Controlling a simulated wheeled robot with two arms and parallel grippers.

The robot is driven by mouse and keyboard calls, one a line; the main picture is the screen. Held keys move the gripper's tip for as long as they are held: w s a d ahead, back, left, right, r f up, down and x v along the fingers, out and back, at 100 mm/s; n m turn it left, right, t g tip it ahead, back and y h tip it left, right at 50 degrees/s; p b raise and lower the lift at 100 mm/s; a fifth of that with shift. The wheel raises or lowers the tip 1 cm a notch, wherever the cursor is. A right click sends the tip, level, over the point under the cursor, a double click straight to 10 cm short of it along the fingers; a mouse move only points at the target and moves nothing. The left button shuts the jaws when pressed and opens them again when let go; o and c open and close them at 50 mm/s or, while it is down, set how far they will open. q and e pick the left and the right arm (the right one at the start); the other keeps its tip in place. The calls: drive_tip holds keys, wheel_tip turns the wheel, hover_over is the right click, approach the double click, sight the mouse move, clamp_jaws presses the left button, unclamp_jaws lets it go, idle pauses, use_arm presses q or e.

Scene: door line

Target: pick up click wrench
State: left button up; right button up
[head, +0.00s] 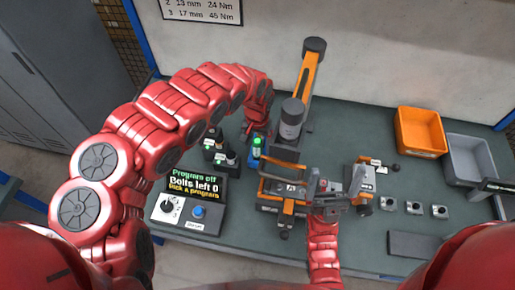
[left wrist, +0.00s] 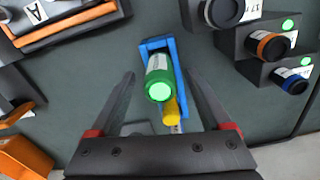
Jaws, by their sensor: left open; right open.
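A tool with a glowing green end and a yellow part, probably the click wrench (left wrist: 159,82), sits in a blue holder (left wrist: 152,46) in the left wrist view. Its green end also shows in the head view (head: 257,142), left of the grey and orange column. My left gripper (left wrist: 160,74) is open, with one finger on each side of the tool and apart from it. In the head view my left gripper (head: 252,130) is mostly hidden by its own arm. My right gripper (head: 326,188) is open among the orange-handled fixture parts at the bench's middle.
Dark blocks (head: 218,148) with coloured round ends stand left of the tool. A control box (head: 188,212) with a screen reading "Program off, Bolts left 0" is at the front left. Orange (head: 420,132) and grey (head: 468,158) bins stand right. The orange-handled fixture (head: 283,187) is close by.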

use_arm(q)
drive_tip(key=shift+f, duration=1.5)
drive_tip(key=shift+c, duration=0.3)
clamp_jaws()
